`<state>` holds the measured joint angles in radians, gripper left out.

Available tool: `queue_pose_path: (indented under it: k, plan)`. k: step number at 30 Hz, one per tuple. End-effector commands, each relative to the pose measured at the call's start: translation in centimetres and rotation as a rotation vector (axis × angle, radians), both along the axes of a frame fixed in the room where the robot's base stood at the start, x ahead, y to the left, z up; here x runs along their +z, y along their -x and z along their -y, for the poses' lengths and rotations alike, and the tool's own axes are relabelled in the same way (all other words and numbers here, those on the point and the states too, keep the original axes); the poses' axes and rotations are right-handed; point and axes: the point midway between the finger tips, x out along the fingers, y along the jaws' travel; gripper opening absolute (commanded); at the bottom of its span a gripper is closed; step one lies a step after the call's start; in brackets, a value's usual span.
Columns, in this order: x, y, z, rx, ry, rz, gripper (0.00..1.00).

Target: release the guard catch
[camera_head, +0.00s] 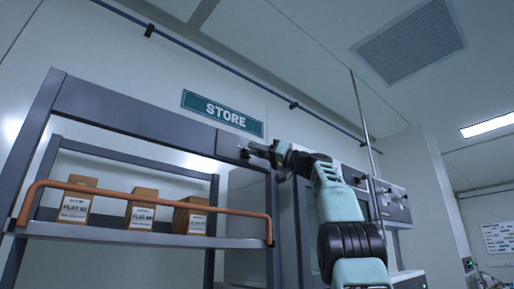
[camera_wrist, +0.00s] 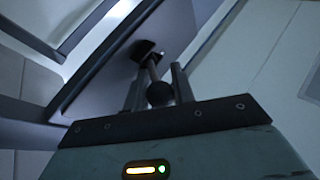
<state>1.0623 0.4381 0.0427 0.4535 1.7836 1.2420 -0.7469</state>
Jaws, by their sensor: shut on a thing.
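The guard catch shows in the wrist view as a dark ball knob (camera_wrist: 160,94) on a short stem that comes out of a dark slot in a grey plate. My gripper (camera_wrist: 158,88) has one finger on each side of the knob and is shut on it. In the head view my gripper (camera_head: 256,150) is at the upper right corner of the shelf frame, at the end of the top beam. The orange guard rail (camera_head: 150,203) runs across the front of the shelf, below and left of my gripper.
The grey shelf unit (camera_head: 130,106) holds three cartons, at left (camera_head: 77,199), middle (camera_head: 141,208) and right (camera_head: 189,215), behind the rail. A STORE sign (camera_head: 222,112) is on the wall above. Grey equipment (camera_head: 392,203) stands to the right of my arm.

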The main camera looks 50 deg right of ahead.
Motion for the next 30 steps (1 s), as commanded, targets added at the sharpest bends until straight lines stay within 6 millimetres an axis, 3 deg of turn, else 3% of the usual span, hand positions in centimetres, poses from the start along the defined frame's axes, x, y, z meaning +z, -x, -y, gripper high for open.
queue_pose_path:
  k: [13,14,16,30]
  plan:
    - [0.14,0.01,0.02,0.008,-0.002,0.003,0.02]
    - [0.15,0.01,0.03,0.008,-0.002,0.003,0.28]
    - [0.14,0.00,0.02,0.008,-0.002,0.003,0.46]
    - [-0.32,0.09,-0.51,-0.065,0.001,0.001,0.46]
